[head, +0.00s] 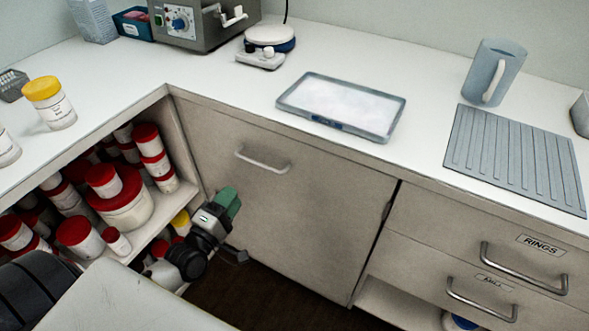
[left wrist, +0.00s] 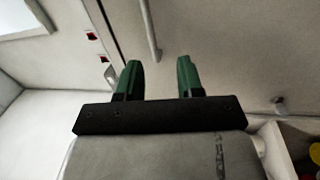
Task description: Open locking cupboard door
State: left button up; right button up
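The cupboard door (head: 290,215) is a beige panel under the worktop with a horizontal metal bar handle (head: 264,160) near its top. The door looks shut or nearly so, with a dark gap along its right edge. My left gripper (head: 229,201), with green fingertips, is in front of the door's left part, below and left of the handle. In the left wrist view its two fingers (left wrist: 157,80) are apart with nothing between them. A metal bar handle (left wrist: 151,30) shows beyond the fingertips, not touching them. No lock is clear to see. My right gripper is out of view.
Open shelves with red-lidded jars (head: 125,205) stand left of the door. Drawers (head: 480,255), one labelled RINGS, are at the right. On the worktop are a tray (head: 392,127), a grey jug (head: 493,70), a ribbed mat (head: 515,160) and a yellow-lidded jar (head: 52,104).

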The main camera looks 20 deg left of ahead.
aim_at(256, 163)
pick_arm(q)
jog(key=w+r, duration=0.1)
jog(key=w, duration=0.2)
jog(key=w+r, duration=0.1)
jog(key=w, duration=0.3)
jog(key=w+d+r, duration=0.1)
jog(key=w, duration=0.2)
jog(key=shift+w+d, duration=0.1)
jog(key=shift+w, duration=0.3)
jog(key=shift+c, duration=0.4)
grip_shut()
